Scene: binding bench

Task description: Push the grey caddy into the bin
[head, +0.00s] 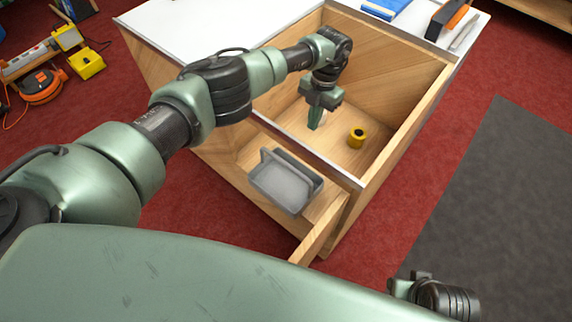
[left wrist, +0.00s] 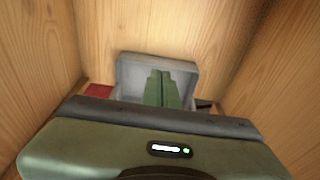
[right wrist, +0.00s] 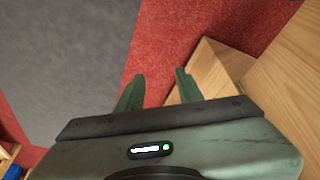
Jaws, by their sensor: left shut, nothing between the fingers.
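The grey caddy (head: 281,186), an open tray with a raised handle, sits in a narrow wooden space at the near side of the bench. A thin light-topped divider runs between it and the larger open wooden compartment (head: 385,88), which looks like the bin. My left gripper (head: 316,122) points down over that compartment, shut and empty, beyond the caddy in the head view. In the left wrist view its fingers overlap a grey box (left wrist: 130,72), apparently the caddy; contact cannot be told. My right gripper (right wrist: 160,88) is open and empty, over red carpet near a wooden edge.
A yellow roll (head: 357,137) with a dark core stands on the compartment floor. The white bench top (head: 215,25) holds blue and orange-black items at the back right. A grey mat (head: 500,210) lies clear at right; an orange reel (head: 40,88) is at far left.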

